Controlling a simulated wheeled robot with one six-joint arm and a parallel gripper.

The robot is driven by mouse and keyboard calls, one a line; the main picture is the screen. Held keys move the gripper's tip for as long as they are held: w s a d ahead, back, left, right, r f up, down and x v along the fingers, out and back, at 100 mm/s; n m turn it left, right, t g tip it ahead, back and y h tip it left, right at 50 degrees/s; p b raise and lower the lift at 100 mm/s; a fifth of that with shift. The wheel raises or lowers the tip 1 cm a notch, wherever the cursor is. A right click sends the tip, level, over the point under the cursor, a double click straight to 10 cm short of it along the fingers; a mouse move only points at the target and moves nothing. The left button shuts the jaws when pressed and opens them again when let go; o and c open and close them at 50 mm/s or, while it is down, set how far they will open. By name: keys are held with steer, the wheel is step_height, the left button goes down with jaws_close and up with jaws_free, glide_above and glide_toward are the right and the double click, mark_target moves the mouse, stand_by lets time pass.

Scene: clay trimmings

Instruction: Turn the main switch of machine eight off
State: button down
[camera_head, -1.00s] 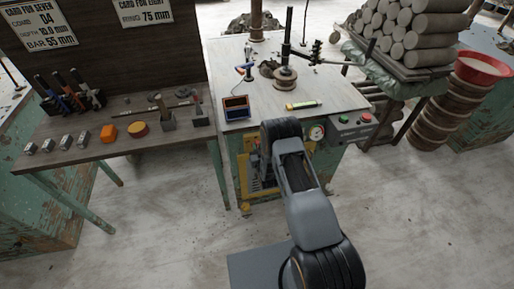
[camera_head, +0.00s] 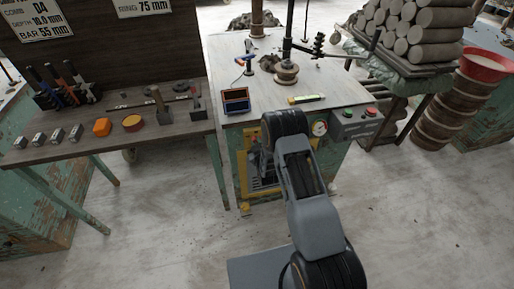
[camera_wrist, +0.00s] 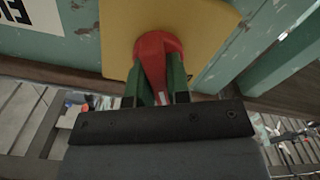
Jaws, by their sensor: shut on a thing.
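The main switch is a red rotary handle (camera_wrist: 157,55) on a yellow plate (camera_wrist: 205,25), fixed to a worn green panel (camera_wrist: 80,42) in the wrist view. My gripper (camera_wrist: 158,82) has its green fingers on both sides of the red handle and is shut on it. The handle's grip bar points down towards the gripper, slightly tilted. In the head view the machine is a worn green bench with a pale top (camera_head: 290,108) and a yellow frame (camera_head: 243,180) on its front.
A gauge (camera_head: 320,128) and a grey button box (camera_head: 355,121) are on the bench's front right. A side table (camera_head: 160,136) with blocks and tools stands left. Stacked clay logs (camera_head: 425,35) are at the right. The floor in front is open.

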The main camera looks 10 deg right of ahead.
steer(key=n+b, duration=0.4)
steer(key=f+n+b, duration=0.1)
steer(key=n+b, duration=0.1)
steer(key=shift+a+n+b, duration=0.2)
steer(key=shift+n+b, duration=0.1)
steer(key=shift+b, duration=0.1)
steer(key=n+b, duration=0.3)
steer(key=b, duration=0.1)
steer(key=shift+n, duration=0.4)
steer(key=shift+n+b, duration=0.85)
steer(key=shift+n, duration=0.15)
steer(key=shift+r, duration=0.1)
steer(key=c, duration=1.1)
jaws_free()
steer(key=s, duration=1.3)
steer(key=shift+s, duration=0.4)
